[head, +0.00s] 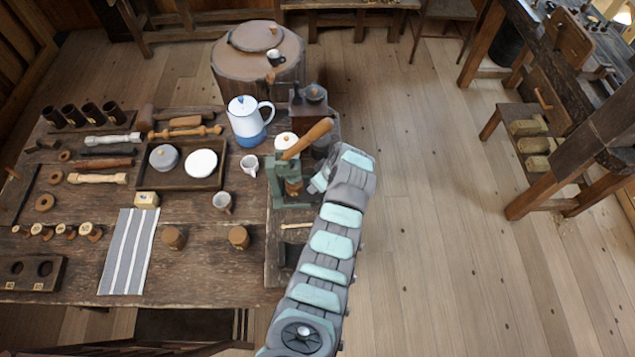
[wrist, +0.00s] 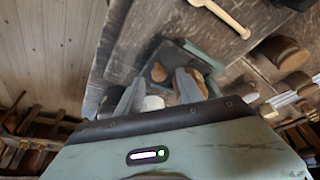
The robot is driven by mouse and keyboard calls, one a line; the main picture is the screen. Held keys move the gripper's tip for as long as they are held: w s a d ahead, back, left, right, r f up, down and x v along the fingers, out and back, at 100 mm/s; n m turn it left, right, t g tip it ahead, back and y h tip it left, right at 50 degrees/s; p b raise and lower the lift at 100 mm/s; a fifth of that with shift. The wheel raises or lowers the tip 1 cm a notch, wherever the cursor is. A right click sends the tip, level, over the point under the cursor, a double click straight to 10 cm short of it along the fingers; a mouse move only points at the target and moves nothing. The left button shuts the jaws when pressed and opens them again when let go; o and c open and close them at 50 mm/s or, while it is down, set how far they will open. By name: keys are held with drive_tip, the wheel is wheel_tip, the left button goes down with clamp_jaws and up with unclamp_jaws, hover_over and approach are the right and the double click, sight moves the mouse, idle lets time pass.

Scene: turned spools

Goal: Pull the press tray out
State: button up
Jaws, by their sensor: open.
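The green press (head: 274,184) stands near the table's right edge, with a long wooden lever (head: 308,138) tilted up to the right. A wooden piece (head: 293,187) sits inside its frame. My gripper (head: 317,184) is just right of the press, largely covered by my arm. In the wrist view my gripper (wrist: 158,92) is open, its two fingers pointing towards the press (wrist: 205,56). A small round wooden knob (wrist: 158,72) shows between the fingers, apart from them as far as I can tell. I cannot clearly make out the press tray itself.
A blue-and-white pot (head: 244,122), a small white jug (head: 250,164) and a grinder (head: 312,103) stand around the press. A light wooden stick (head: 296,226) lies in front. Two wooden cylinders (head: 238,238) stand to the left. Open floor (head: 440,200) lies right of the table.

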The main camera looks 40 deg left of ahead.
drive_tip(key=shift+x, duration=1.05)
drive_tip(key=shift+w, duration=0.1)
drive_tip(key=shift+c, duration=0.4)
clamp_jaws()
